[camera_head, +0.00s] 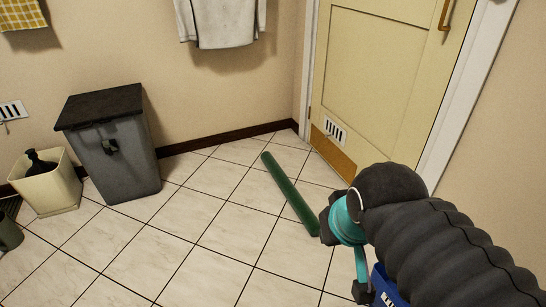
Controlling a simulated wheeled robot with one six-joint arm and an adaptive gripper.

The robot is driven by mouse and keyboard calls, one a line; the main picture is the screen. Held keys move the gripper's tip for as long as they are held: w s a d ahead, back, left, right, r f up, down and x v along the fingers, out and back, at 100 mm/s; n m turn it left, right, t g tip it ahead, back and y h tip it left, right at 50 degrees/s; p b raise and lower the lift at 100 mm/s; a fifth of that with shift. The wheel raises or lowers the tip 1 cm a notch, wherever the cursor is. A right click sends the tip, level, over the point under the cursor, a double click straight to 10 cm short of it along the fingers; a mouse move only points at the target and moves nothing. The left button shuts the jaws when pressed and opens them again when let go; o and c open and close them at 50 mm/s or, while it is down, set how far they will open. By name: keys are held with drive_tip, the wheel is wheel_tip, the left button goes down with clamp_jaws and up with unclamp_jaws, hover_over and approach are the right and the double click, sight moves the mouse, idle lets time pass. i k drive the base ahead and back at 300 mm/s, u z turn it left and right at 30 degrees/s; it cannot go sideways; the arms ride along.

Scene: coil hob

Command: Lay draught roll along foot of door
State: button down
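The green draught roll (287,190) lies on the tiled floor, slanting from upper left to lower right. Its far end is to the left of the door, and its near end is beside the dark front of my gripper (328,228). I cannot tell whether they touch. The cream door (375,75) is shut, with a small vent and a brown plate (333,152) at its foot. The roll lies out on the floor, apart from the door's foot. My black-sleeved arm comes in from the lower right and hides part of the door's foot.
A grey bin (130,160) with a dark lid stands by the left wall. A cream waste basket (48,190) holding a dark bottle is left of it. The floor tiles (170,220) in the middle are clear.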

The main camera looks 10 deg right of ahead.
sight(309, 221)
drive_tip(key=z, duration=0.05)
drive_tip(key=i, duration=1.6)
drive_tip(key=z, duration=0.05)
